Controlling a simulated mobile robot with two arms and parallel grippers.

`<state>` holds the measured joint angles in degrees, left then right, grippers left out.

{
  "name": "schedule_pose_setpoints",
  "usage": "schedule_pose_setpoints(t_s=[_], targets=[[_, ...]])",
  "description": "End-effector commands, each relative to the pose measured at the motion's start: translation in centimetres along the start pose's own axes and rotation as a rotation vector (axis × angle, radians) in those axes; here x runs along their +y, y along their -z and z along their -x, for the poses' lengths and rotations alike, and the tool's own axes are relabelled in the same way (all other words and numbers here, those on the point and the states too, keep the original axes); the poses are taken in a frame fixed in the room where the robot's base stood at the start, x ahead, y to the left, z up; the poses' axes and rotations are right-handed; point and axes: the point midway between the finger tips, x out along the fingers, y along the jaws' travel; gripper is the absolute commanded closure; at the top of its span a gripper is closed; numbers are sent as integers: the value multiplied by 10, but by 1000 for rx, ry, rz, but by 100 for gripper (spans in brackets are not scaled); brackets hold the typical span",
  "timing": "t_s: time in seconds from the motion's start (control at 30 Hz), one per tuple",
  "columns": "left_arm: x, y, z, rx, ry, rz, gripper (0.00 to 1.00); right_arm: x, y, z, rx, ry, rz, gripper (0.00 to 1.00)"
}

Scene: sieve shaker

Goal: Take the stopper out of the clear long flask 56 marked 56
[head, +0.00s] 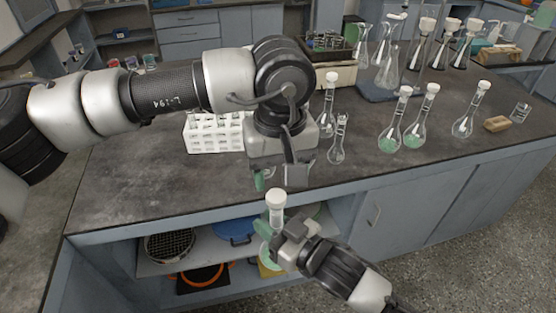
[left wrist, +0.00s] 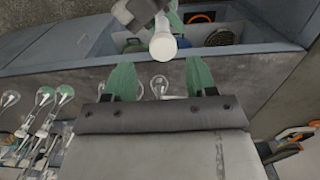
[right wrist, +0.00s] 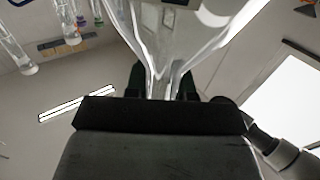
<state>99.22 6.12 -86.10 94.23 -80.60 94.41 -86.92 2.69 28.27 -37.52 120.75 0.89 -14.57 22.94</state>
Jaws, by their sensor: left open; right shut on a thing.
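A clear flask with a white stopper (head: 276,197) is held upright in front of the bench by my right gripper (head: 282,240), which is shut on its neck. In the right wrist view the clear glass neck (right wrist: 160,82) runs between the fingers and widens into the bulb. I cannot read a mark on it. My left gripper (head: 277,182) is open and empty, pointing down just above the stopper. In the left wrist view the stopper (left wrist: 162,46) lies between and slightly beyond the green fingertips (left wrist: 161,68), with space on both sides.
A white rack (head: 215,135) stands on the bench behind my left arm. Several stoppered flasks (head: 390,140) stand to the right, some with green liquid. The bench's front edge is close behind the held flask. Open shelves (head: 205,262) below hold sieves and pans.

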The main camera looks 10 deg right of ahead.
Motion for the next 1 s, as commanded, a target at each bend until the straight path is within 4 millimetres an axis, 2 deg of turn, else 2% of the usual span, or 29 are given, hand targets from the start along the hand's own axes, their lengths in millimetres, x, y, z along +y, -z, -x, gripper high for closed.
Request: schedule_pose_setpoints(t_s=[0.2, 0.4, 0.77, 0.87, 1.0], targets=[[0, 0, -36, -3, 0, 2, 44, 0, 1, 0, 2, 0, 0, 100], [0, 0, -58, -1, 0, 4, 44, 0, 1, 0, 2, 0, 0, 100], [0, 0, -64, 1, -2, 4, 44, 0, 1, 0, 2, 0, 0, 100], [0, 0, -64, 1, -2, 4, 56, 0, 1, 0, 2, 0, 0, 100], [0, 0, -64, 1, -2, 3, 77, 0, 1, 0, 2, 1, 1, 100]])
